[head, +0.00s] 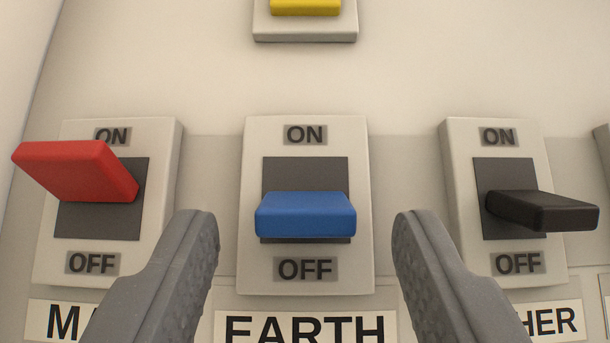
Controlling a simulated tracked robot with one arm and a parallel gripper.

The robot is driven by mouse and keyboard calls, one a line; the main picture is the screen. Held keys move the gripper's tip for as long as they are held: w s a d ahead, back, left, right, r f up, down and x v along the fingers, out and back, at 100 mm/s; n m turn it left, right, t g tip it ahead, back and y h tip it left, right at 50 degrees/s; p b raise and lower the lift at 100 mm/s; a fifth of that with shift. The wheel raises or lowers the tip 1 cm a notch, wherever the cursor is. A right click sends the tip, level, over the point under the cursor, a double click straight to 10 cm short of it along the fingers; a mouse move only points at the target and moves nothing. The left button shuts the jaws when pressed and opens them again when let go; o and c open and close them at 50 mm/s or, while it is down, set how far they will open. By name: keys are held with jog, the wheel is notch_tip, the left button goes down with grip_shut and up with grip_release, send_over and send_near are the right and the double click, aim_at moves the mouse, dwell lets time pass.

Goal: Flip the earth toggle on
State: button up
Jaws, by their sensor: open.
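The earth toggle is a blue lever (305,216) on a pale switch plate (255,170) in the middle of the head view. The lever sits low in its dark slot, near the OFF mark (305,269) and below the ON mark (306,134). The label EARTH (250,328) is under the plate, its lower edge cut off by the frame. My gripper (305,225) is open and empty, with one finger on each side of the blue lever and clear gaps between. I cannot tell how far the fingertips are from the panel.
A red lever (75,171) on the left sticks out, tilted up towards ON. A black lever (541,210) on the right sits low, nearer OFF. My fingers partly hide both their labels. A yellow part (305,6) is at the top edge. The panel between is bare.

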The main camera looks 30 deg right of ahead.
jog(key=shift+x, duration=0.75)
jog(key=c, duration=1)
